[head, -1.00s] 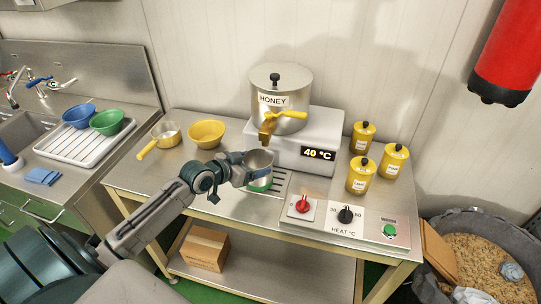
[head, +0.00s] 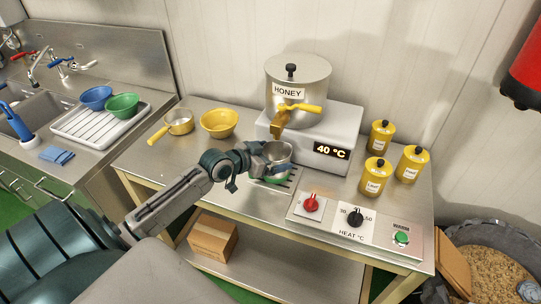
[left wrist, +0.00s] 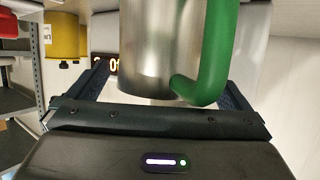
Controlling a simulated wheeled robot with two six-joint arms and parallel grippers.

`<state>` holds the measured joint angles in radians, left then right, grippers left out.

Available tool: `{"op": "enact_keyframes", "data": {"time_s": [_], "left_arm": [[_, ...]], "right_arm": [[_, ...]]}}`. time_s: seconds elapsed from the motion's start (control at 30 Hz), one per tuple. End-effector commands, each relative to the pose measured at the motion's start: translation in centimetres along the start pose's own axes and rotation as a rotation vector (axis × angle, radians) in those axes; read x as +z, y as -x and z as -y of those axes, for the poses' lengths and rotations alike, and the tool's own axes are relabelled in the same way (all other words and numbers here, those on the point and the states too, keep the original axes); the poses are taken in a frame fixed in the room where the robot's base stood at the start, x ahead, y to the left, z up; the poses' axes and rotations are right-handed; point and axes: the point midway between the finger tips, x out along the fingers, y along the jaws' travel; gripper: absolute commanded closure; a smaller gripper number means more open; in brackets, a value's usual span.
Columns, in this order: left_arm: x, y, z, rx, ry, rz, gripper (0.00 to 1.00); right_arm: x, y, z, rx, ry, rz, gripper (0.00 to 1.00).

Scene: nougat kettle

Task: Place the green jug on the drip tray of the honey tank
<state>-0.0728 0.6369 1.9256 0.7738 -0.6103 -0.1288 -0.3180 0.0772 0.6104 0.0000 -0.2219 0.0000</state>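The green jug (head: 279,152) is a steel cup with a green handle. It is upright below the brass spout (head: 279,131) of the honey tank (head: 298,92), over the back left part of the slotted drip tray (head: 292,179). Its base is hidden, so contact with the tray cannot be seen. My left gripper (head: 268,160) is around the jug. In the left wrist view, which is upside down, the jug (left wrist: 152,45) lies between the spread fingers, with a gap at the left finger and the handle (left wrist: 217,55) near the right one. My right gripper is not in view.
A yellow bowl (head: 219,124) and a yellow-handled pan (head: 181,122) stand left of the tray. Three yellow jars (head: 375,180) stand at the right. The heat panel (head: 357,221) is at the front right. The bench front left is clear.

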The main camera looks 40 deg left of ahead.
Motion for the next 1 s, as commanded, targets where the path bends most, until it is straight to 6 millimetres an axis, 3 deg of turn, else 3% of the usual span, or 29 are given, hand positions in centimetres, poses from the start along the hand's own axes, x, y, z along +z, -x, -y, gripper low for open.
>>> {"op": "enact_keyframes", "data": {"time_s": [0.23, 0.7, 1.0], "left_arm": [[-0.3, 0.4, 0.0, -0.001, -0.001, 0.001, 0.0], [-0.3, 6.5, -0.1, 0.004, -0.008, 0.005, 0.0], [-0.8, 10.5, 0.0, -0.003, -0.001, 0.003, 0.0]], "right_arm": [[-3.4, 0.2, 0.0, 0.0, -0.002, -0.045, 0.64], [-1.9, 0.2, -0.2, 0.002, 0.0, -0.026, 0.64], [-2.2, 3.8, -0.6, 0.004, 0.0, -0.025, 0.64]]}}
